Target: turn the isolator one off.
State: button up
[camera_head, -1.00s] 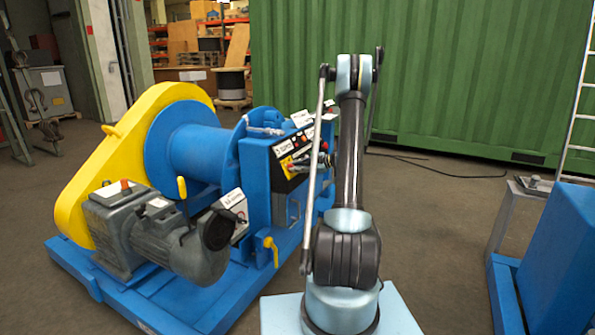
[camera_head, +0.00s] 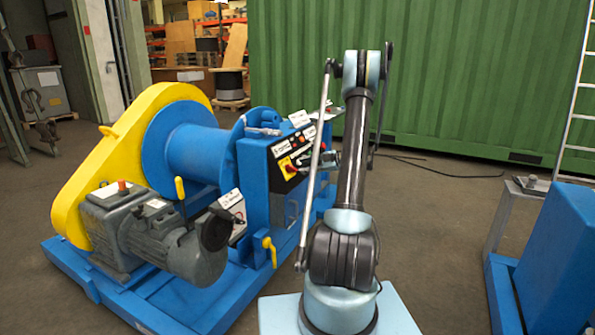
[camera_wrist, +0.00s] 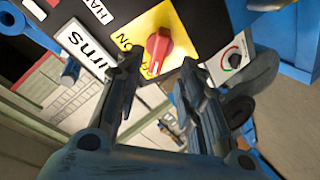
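The isolator is a red rotary knob (camera_wrist: 158,47) on a yellow plate (camera_wrist: 175,25), set in the black control panel; in the head view the yellow plate (camera_head: 288,168) is small at the panel's lower left. "ON" can be read on the plate left of the knob; other lettering below is partly hidden, and I cannot tell the knob's setting. My gripper (camera_wrist: 159,68) is open, its fingers spread on either side of the knob in the wrist view, with nothing between them. In the head view my gripper (camera_head: 324,161) is right of the plate, apart from it.
The blue winch frame (camera_head: 255,190) carries the panel, beside a grey motor (camera_head: 170,240). Open floor (camera_head: 430,210) lies to the right.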

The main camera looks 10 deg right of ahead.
jog(key=v, duration=0.5)
jog(key=shift+s+d+r, duration=0.15)
jog(key=shift+d, duration=0.15)
jog(key=s+a+r+m+g+h, duration=0.1)
jog(key=s+a+r+m+h, duration=0.15)
jog(key=s+a+m, duration=0.4)
jog(key=s+a+r+m+g+h, duration=0.1)
jog(key=s+a+r+h, duration=0.2)
jog(key=s, duration=0.7)
jog(key=s+a+r+m+g+h, duration=0.1)
jog(key=s+a+r+m+g, duration=0.2)
jog(key=s, duration=0.5)
jog(key=s+f+m+h, duration=0.2)
jog(key=s+m, duration=0.1)
jog(key=s, duration=0.6)
jog(key=s+d+f+m+h, duration=0.1)
jog(key=s+f+m+h, duration=0.1)
jog(key=s, duration=0.7)
jog(key=s+d+f+m+h, duration=0.1)
jog(key=s+f+m, duration=0.3)
jog(key=s, duration=0.5)
jog(key=shift+d+f+m+t+h, duration=0.15)
jog(key=shift+d+m+t+h, duration=0.2)
jog(key=shift+m+h, duration=0.45)
jog(key=shift+a, duration=0.1)
